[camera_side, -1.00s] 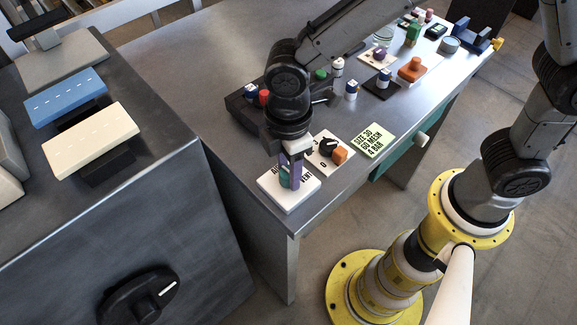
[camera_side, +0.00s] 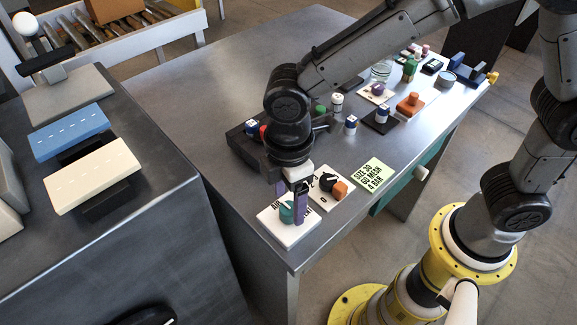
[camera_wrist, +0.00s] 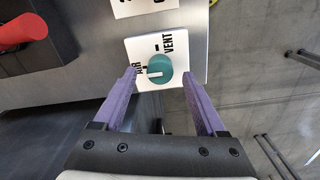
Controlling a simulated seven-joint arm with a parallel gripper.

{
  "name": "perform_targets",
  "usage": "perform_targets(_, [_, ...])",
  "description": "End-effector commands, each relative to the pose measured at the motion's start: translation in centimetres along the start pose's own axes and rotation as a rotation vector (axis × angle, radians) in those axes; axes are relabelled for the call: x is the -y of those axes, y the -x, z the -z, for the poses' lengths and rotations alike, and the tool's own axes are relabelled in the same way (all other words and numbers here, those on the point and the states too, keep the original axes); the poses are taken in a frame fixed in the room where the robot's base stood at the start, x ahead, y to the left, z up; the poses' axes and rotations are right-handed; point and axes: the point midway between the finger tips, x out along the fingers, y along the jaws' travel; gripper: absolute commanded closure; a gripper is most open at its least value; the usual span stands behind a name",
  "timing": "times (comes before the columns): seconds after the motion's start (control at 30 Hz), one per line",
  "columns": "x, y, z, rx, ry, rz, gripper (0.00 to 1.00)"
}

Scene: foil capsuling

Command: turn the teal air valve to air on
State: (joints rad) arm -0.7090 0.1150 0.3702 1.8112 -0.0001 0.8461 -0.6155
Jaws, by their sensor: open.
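The teal air valve (camera_wrist: 160,66) is a round knob on a white plate (camera_wrist: 133,47) marked AIR and VENT. My gripper (camera_wrist: 159,77) is open, with one purple finger on either side of the knob. Gaps show between the fingers and the knob in the wrist view. In the side view my gripper (camera_side: 298,203) is right over the valve plate.
A white plate with a black dial (camera_side: 327,181) and an orange block (camera_side: 339,190) stands close behind the valve. A yellow-green note (camera_side: 367,177) lies to the right. A dark rack with a red-capped item (camera_wrist: 22,32) is to the left in the wrist view.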

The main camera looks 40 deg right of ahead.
Motion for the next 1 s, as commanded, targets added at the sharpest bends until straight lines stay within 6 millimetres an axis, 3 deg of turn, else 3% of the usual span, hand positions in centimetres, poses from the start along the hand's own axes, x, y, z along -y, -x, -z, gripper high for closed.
perform_targets(0.3, [-0.1,7.1,0.1,-0.006,0.0,-0.005,0.27])
perform_targets(0.5, [-0.1,10.2,0.1,-0.005,0.001,-0.004,0.27])
perform_targets(0.7, [0.0,11.6,0.0,-0.003,0.001,-0.002,0.27])
perform_targets(1.0, [0.0,11.7,0.0,-0.003,0.001,-0.002,0.27])
